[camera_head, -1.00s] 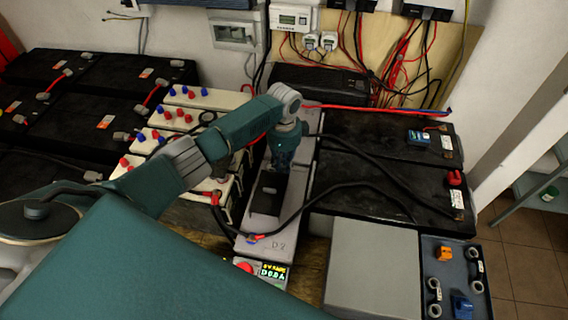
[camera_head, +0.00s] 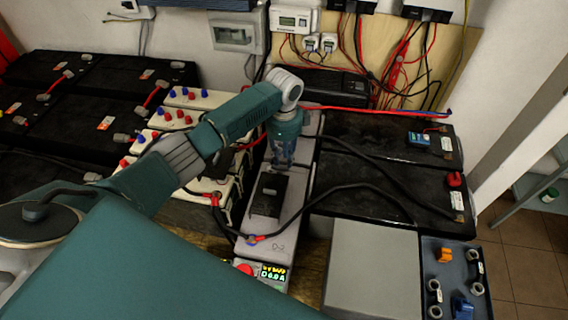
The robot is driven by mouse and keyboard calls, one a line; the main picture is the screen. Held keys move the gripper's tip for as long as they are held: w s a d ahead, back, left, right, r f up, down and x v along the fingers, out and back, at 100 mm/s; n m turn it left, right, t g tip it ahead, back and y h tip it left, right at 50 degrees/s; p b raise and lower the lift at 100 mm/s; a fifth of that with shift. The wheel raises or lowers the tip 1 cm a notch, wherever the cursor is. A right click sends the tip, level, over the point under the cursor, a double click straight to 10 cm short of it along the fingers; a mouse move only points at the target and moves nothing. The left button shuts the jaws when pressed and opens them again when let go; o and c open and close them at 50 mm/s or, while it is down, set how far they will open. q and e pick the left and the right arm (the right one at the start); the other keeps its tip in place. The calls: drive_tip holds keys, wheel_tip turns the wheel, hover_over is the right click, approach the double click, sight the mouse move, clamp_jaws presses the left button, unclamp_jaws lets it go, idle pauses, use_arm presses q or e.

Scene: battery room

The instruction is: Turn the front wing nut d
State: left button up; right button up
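A long grey battery block marked D-2 (camera_head: 279,246) lies in the middle, with a black box (camera_head: 269,194) on its top. At its front end, a black cable ends at a small red and blue terminal (camera_head: 252,238). No wing nut can be made out clearly at this size. My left gripper (camera_head: 281,165) points down over the block, behind the black box. Its fingers are small and dark, so their opening and any contact are unclear. My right gripper is out of view.
Black batteries (camera_head: 385,190) with cables stand to the right. White batteries (camera_head: 182,118) with red and blue caps stand to the left. A grey flat box (camera_head: 372,270) and a blue-grey tray (camera_head: 455,300) with small parts sit at front right. A red button (camera_head: 245,269) is near the front.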

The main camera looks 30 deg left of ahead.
sight(284, 168)
use_arm(q)
wheel_tip(284, 168, up, 8)
drive_tip(key=shift+f, duration=0.2)
idle(0.5)
